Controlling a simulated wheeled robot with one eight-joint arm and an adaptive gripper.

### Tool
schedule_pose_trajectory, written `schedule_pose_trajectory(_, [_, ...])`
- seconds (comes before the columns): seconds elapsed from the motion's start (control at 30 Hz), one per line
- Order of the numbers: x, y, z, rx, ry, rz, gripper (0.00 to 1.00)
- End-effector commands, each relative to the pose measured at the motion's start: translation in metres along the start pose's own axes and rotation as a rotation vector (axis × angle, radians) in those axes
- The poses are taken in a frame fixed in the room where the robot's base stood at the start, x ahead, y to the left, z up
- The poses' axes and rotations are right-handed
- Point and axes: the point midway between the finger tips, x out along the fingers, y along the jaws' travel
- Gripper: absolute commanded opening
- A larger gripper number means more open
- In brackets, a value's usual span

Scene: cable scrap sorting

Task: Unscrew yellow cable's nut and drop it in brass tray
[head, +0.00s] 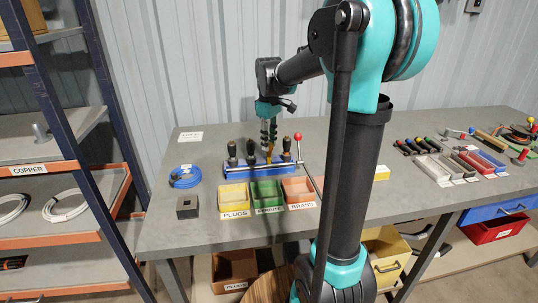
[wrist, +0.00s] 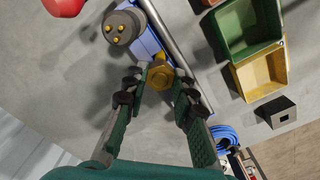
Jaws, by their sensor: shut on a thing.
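My gripper (head: 268,135) points down over the blue fixture (head: 240,169) on the bench. In the wrist view my gripper (wrist: 161,78) has its two fingers closed on either side of a brass-yellow hex nut (wrist: 159,77). The nut sits at the blue fixture (wrist: 149,42), and I cannot tell how far it is unscrewed. A bit of yellow (head: 270,153) shows below the fingers in the head view; the cable itself is mostly hidden. The brass tray (head: 301,196), orange-red and labelled BRASS, stands in front of the fixture at right.
The plugs tray (head: 234,205) and green ferrite tray (head: 267,200) stand left of the brass tray. A red-knobbed lever (head: 298,137) rises at the fixture's right end. A dark connector with gold pins (wrist: 121,27) is beside the nut. A blue cable coil (head: 185,177) lies left.

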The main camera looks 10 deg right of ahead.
Motion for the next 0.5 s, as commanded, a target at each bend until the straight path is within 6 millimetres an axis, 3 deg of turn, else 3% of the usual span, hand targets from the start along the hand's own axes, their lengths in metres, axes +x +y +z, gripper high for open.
schedule_pose_trajectory(0.5, [0.0000,0.0000,0.0000,-0.664,0.000,0.000,0.00])
